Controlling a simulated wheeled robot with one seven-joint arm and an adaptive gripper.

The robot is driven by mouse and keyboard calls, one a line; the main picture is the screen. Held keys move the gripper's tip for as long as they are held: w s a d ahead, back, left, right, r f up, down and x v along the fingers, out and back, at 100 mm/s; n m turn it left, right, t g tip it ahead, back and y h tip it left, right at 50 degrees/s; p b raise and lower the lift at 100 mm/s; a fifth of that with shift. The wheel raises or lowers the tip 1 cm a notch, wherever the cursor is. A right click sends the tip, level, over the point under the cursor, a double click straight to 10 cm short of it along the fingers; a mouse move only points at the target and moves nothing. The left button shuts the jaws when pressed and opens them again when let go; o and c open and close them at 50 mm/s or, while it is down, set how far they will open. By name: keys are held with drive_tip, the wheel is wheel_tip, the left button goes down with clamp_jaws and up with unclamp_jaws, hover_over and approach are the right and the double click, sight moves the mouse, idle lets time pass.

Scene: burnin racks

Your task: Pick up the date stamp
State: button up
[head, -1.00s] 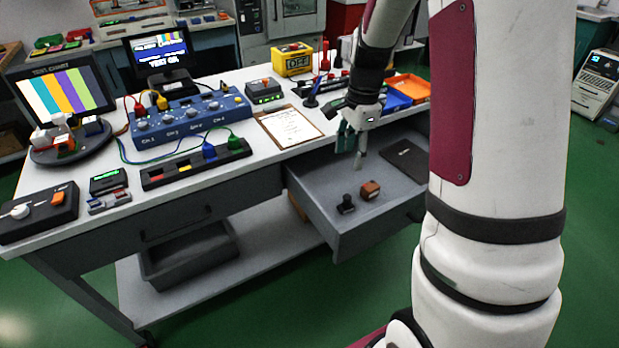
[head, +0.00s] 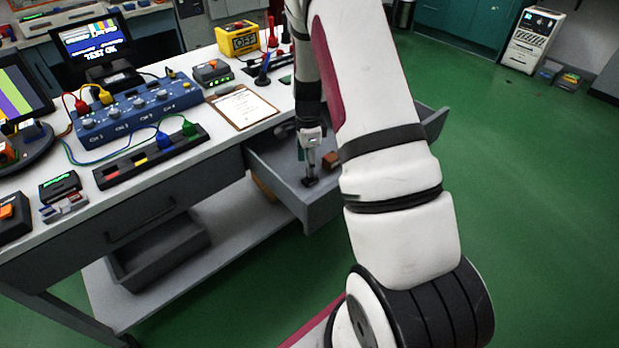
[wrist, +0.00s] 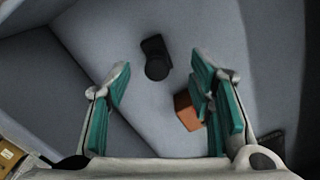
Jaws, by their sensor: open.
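The fingers hold nothing, and I cannot tell the remaining height above the stamp.
A brown block (wrist: 186,111) lies in the drawer beside the right finger, partly covered by it. The drawer walls (head: 283,191) stand around my gripper. A clipboard (head: 241,107) and a blue test box (head: 140,112) are on the bench above.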

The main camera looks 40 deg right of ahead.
drive_tip(key=shift+s+d+f, duration=0.1)
drive_tip(key=shift+s+f, duration=0.05)
drive_tip(key=shift+f, duration=1.2)
drive_tip(key=shift+s+f, duration=0.1)
drive_tip(key=shift+f, duration=1.2)
drive_tip(key=shift+c, duration=0.6)
clamp_jaws()
